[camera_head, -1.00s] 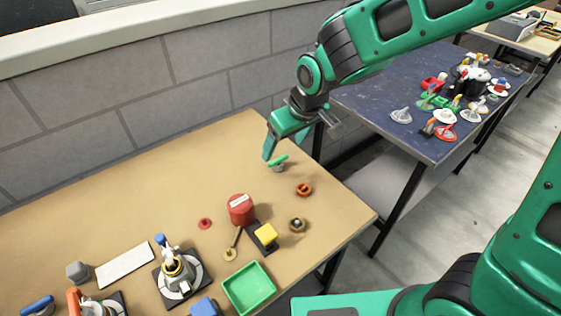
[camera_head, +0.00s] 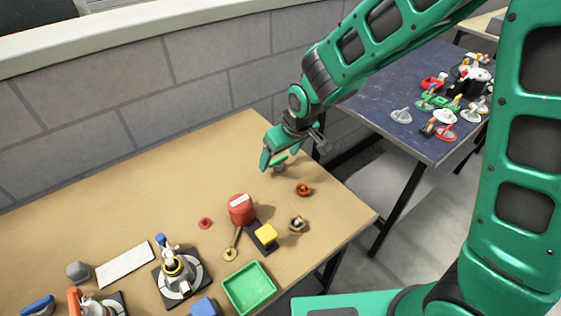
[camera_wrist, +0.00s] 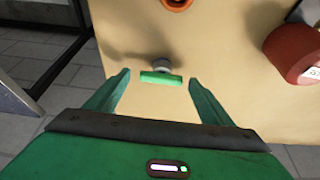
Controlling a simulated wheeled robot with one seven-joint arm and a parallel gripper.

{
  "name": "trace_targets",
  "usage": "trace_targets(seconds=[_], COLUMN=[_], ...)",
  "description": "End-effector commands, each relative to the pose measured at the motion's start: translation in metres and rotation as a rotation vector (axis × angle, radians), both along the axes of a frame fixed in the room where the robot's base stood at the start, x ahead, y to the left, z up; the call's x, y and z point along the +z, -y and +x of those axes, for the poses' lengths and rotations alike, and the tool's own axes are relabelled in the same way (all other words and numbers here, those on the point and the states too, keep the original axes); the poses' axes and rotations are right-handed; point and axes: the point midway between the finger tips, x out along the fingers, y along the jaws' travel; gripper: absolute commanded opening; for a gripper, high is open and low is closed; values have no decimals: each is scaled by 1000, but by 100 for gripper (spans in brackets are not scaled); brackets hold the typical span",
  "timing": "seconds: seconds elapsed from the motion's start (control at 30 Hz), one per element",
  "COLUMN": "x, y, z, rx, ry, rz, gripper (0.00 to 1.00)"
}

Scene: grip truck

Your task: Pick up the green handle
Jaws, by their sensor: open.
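The green handle (camera_wrist: 161,78) is a short green bar on a small grey round base (camera_wrist: 161,65), standing on the wooden table. In the wrist view it lies ahead of and between the two fingertips of my gripper (camera_wrist: 158,78), with a gap on each side. My gripper is open and empty. In the head view my gripper (camera_head: 273,160) is at the table's far right part, over the handle. The handle is mostly hidden there by the fingers, and part of its grey base (camera_head: 279,169) shows.
An orange-brown ring piece (camera_head: 304,190) and a red cylinder (camera_head: 241,209) stand nearby. A brick wall (camera_head: 180,90) runs behind the table. Table around the handle is clear.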

Motion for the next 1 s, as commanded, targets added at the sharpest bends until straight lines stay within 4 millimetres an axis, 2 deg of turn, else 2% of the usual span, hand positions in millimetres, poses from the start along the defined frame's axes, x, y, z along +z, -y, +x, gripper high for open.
trace_targets(seconds=[0.03, 0.07, 0.23, 0.67, 0.77, 0.93, 1.0], x=[0, 0, 0, 6, 15, 43, 50], y=[0, 0, 0, 0, 0, 0, -13], z=[0, 0, 0, 0, 1, 1, -6], rx=[0, 0, 0, 0, 0, -1, 6], ry=[0, 0, 0, 2, 2, 5, 4], rz=[0, 0, 0, 1, 2, 4, 2], gripper=[75, 70, 30, 28, 28, 28, 28])
